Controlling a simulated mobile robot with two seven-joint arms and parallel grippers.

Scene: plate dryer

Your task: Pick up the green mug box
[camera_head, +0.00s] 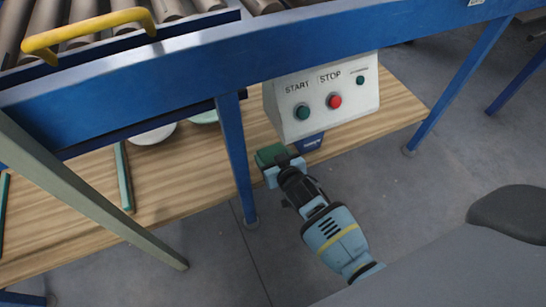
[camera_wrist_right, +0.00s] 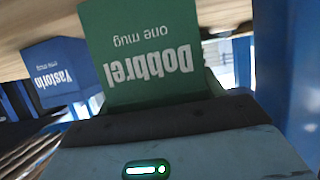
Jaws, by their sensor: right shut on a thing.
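The green mug box (camera_head: 267,154) is at the front edge of the wooden shelf in the head view, partly hidden by my right gripper (camera_head: 283,167). In the right wrist view the green mug box (camera_wrist_right: 150,50) fills the upper middle, its white lettering and "one mug" upside down. My right gripper is shut on it. I cannot tell whether the box still touches the shelf. My left gripper is not in view.
A blue mug box (camera_head: 311,143) stands just right of the green one; it also shows in the right wrist view (camera_wrist_right: 62,72). A START/STOP control box (camera_head: 320,100) hangs above. A blue leg (camera_head: 235,160) stands close left. Open floor lies in front of the wooden shelf (camera_head: 180,185).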

